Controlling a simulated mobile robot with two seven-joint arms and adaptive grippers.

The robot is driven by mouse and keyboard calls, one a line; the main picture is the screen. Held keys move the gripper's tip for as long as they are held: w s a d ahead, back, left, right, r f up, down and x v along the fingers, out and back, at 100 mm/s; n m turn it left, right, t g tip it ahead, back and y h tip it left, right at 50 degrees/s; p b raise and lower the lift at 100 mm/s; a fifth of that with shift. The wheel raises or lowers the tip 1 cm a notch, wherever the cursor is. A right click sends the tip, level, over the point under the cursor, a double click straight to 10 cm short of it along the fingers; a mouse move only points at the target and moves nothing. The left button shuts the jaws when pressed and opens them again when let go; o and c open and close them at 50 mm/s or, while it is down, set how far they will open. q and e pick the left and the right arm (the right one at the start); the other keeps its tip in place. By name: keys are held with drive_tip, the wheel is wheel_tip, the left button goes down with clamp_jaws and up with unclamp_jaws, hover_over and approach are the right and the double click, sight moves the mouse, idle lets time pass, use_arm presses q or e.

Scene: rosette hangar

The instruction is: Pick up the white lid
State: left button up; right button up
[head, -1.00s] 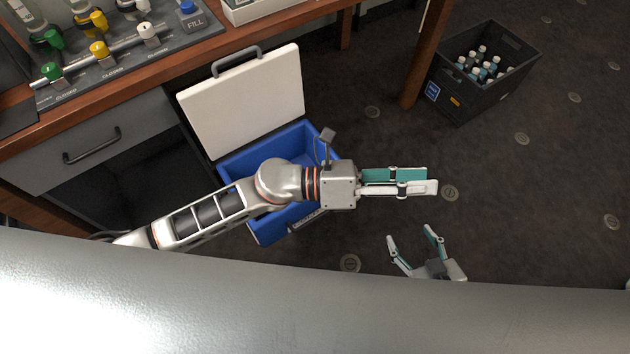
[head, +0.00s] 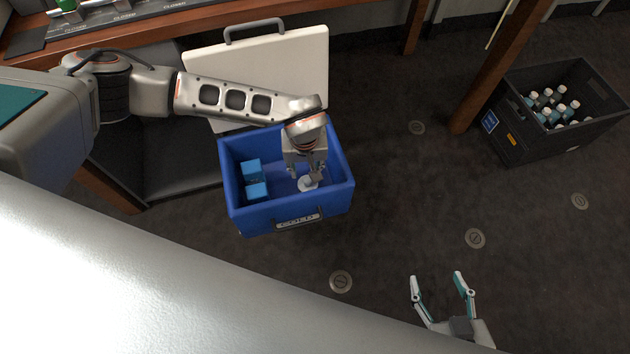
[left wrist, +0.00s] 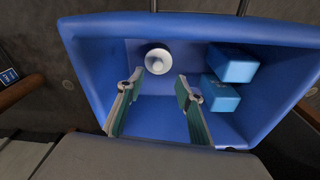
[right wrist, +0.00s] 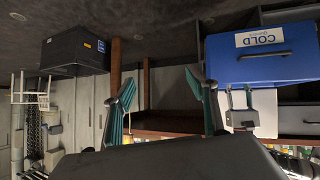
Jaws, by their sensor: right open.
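A small round white lid (head: 308,185) with a raised middle lies inside the blue cooler (head: 335,204), towards its right end. In the left wrist view the white lid (left wrist: 158,62) lies just beyond and between my left fingertips. My left gripper (left wrist: 160,80) is open and empty, reaching down into the cooler; in the head view its wrist covers part of the interior. I cannot tell whether a finger touches the lid. My right gripper (head: 437,279) is open and empty, low over the floor at the front right. It also shows in the right wrist view (right wrist: 161,80).
Two light-blue blocks (head: 252,170) sit at the cooler's left end. The cooler's large white cover (head: 300,65) stands open behind it. A black crate (head: 515,140) of bottles stands at the right, near a wooden table leg (head: 485,80). The floor between is clear.

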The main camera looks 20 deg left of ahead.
sight(308, 181)
use_arm(q)
drive_tip(key=shift+w+a+f, duration=0.1)
drive_tip(key=shift+a+f, duration=0.05)
drive_tip(key=shift+f, duration=0.45)
drive_tip(key=shift+w+f+b, duration=0.1)
drive_tip(key=shift+f+b, duration=0.35)
drive_tip(key=shift+f, duration=0.6)
drive_tip(key=f, duration=0.1)
drive_tip(key=f+b, duration=0.1)
drive_tip(key=shift+d+f, duration=0.2)
drive_tip(key=shift+f, duration=0.15)
drive_tip(key=shift+w+a+f+b, duration=0.1)
drive_tip(key=shift+w+f+b, duration=0.2)
drive_tip(key=shift+f+b, duration=0.35)
drive_tip(key=c, duration=0.8)
drive_tip(key=shift+c, duration=0.3)
use_arm(e)
drive_tip(key=shift+w+a+r+y, duration=0.1)
drive_tip(key=shift+a+r+y, duration=0.1)
drive_tip(key=shift+a, duration=0.35)
drive_tip(key=shift+w+a+r+y, duration=0.1)
drive_tip(key=shift+a+y, duration=0.1)
drive_tip(key=shift+a, duration=0.3)
